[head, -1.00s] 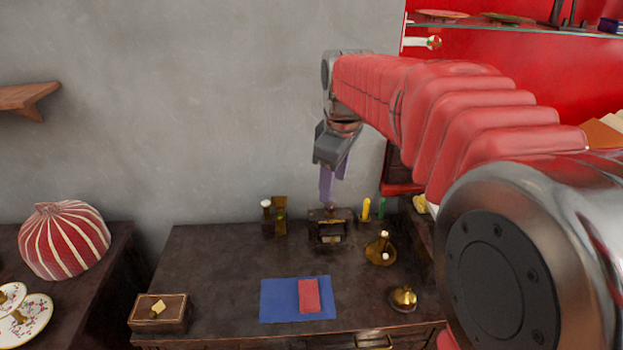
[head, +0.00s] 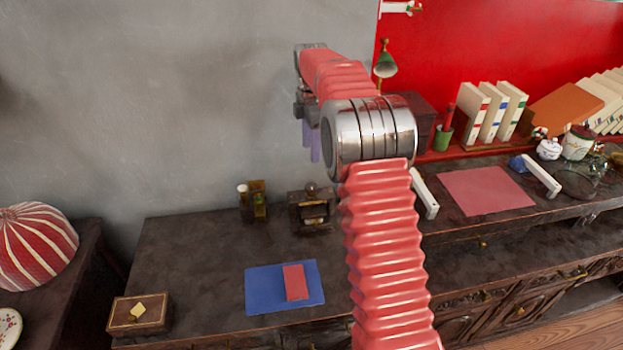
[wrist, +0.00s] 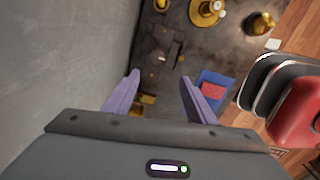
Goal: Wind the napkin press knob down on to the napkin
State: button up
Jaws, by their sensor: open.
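The napkin press (head: 313,214) is a small dark box-like frame with brass parts at the back of the dark cabinet top. A round dark knob (head: 311,188) sits on its top. A pale patch shows low in its front; I cannot tell whether it is the napkin. In the wrist view the press (wrist: 163,52) lies beyond the fingertips, seen from above. My gripper (wrist: 160,77) is open and empty, its purple fingers wide apart. In the head view my gripper (head: 311,140) hangs above and behind the press, partly hidden by my arm, touching nothing.
A brass holder (head: 254,203) stands left of the press. A blue mat (head: 258,292) with a red cloth or book (head: 294,282) lies in front. A wooden box (head: 138,312) is front left. The wrist view shows a brass candlestick (wrist: 207,10) and bell (wrist: 262,22).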

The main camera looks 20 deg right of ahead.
aim_at(312, 186)
jog(key=shift+w+d+f+n, duration=0.2)
jog(key=shift+w+f+n, duration=0.1)
jog(key=shift+w+f, duration=0.25)
jog(key=shift+d+f, duration=0.1)
notch_tip(312, 186, down, 14)
jog(key=shift+r, duration=0.2)
dwell(0.5)
jog(key=c, duration=1)
